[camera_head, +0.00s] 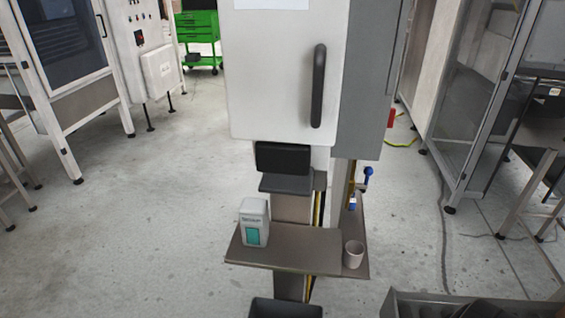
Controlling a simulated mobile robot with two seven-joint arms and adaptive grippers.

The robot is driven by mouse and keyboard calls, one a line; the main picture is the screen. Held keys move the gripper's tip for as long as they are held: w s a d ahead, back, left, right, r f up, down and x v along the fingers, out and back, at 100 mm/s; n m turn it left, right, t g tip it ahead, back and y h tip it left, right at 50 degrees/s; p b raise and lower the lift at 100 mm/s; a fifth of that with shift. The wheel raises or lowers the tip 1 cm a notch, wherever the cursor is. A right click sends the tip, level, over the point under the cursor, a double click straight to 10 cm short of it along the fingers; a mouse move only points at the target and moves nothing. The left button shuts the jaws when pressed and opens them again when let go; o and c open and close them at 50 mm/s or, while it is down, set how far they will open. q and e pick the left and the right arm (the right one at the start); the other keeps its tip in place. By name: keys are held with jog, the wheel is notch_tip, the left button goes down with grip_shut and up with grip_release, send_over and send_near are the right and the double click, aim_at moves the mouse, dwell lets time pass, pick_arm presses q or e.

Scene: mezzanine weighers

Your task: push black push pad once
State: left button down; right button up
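A black rectangular pad (283,158) sits on the column just under the white cabinet, facing me. It looks like the black push pad, with a dark grey ledge (286,184) right below it. A second black block (286,309) shows low on the same column, cut off by the bottom edge; I cannot tell what it is. Neither of my grippers is in view, and nothing touches the upper pad.
A brown-grey shelf (290,258) below the pad holds a pale box with a teal label (254,222) and a small cup (353,254). The white cabinet (275,80) has a black handle (318,86). A grey-edged dark object (425,305) fills the bottom right. Open floor lies left.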

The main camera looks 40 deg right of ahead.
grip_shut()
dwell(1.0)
